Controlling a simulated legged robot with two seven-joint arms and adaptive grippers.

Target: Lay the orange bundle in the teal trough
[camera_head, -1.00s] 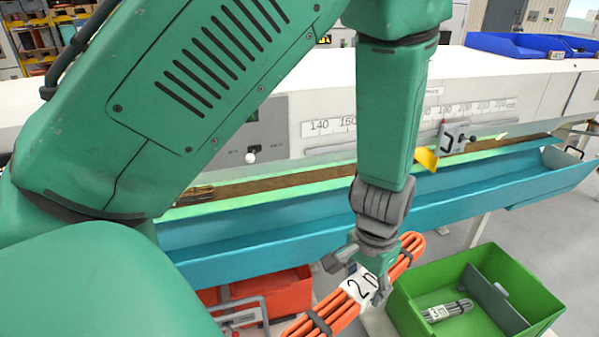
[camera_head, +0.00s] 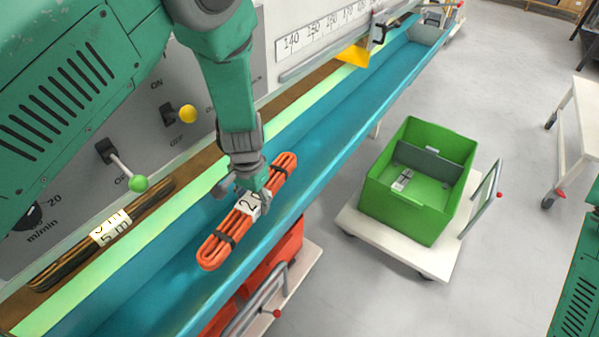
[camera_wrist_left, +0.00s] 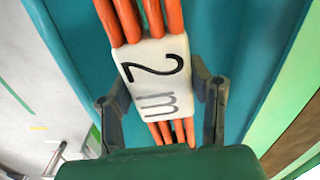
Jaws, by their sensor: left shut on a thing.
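The orange bundle (camera_head: 224,243) is a long loop of cable with dark ties and a white label reading 2 m. My left gripper (camera_head: 246,198) is shut on it at the label; in the left wrist view the fingers (camera_wrist_left: 160,88) press on both sides of the label (camera_wrist_left: 155,75). The teal trough (camera_head: 345,105) runs diagonally, and its blue-green surface (camera_wrist_left: 240,40) lies behind the bundle in the wrist view. The bundle is over the trough, roughly lined up with it; I cannot tell whether it touches the bottom. My right gripper is not in view.
A dark bundle labelled 5 m (camera_head: 105,235) lies on the brown ledge behind the trough. A green crate (camera_head: 400,212) stands on a white cart (camera_head: 365,230) at right. A red crate (camera_head: 287,250) is below the trough. Levers (camera_head: 125,165) stick out of the machine panel.

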